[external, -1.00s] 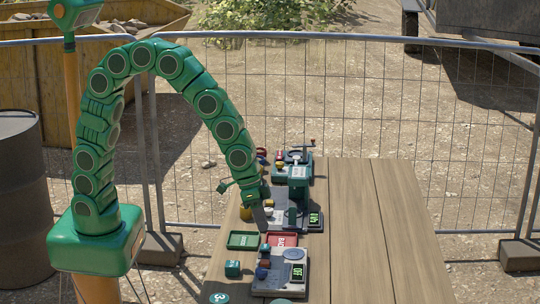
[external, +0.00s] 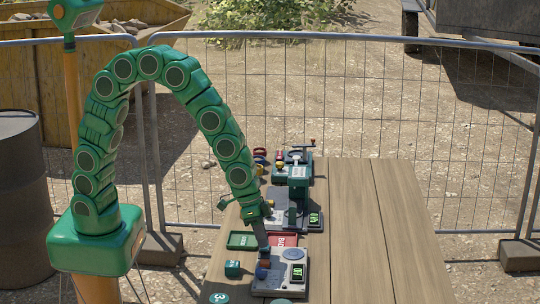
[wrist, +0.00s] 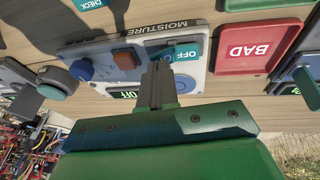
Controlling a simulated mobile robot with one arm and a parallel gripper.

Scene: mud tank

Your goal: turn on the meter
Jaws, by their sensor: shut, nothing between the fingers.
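The meter is a pale grey box (external: 273,286) at the near end of the table, with a round disc and a small green-lit display (external: 298,271). In the wrist view the meter's panel (wrist: 103,72) carries a MOISTURE label, a blue knob (wrist: 80,69), a brown-orange block (wrist: 125,58) and a teal OFF tag (wrist: 187,52). Its display (wrist: 124,94) reads OFF. My gripper (wrist: 160,72) is shut and empty, its tips over the panel between the brown block and the teal tag. I cannot tell whether they touch. The fingers hide part of the panel.
A red BAD tray (wrist: 249,48) and a green tray (external: 243,240) lie just beyond the meter. A green-and-grey device (external: 299,190) stands farther back. The table's right side (external: 375,240) is clear.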

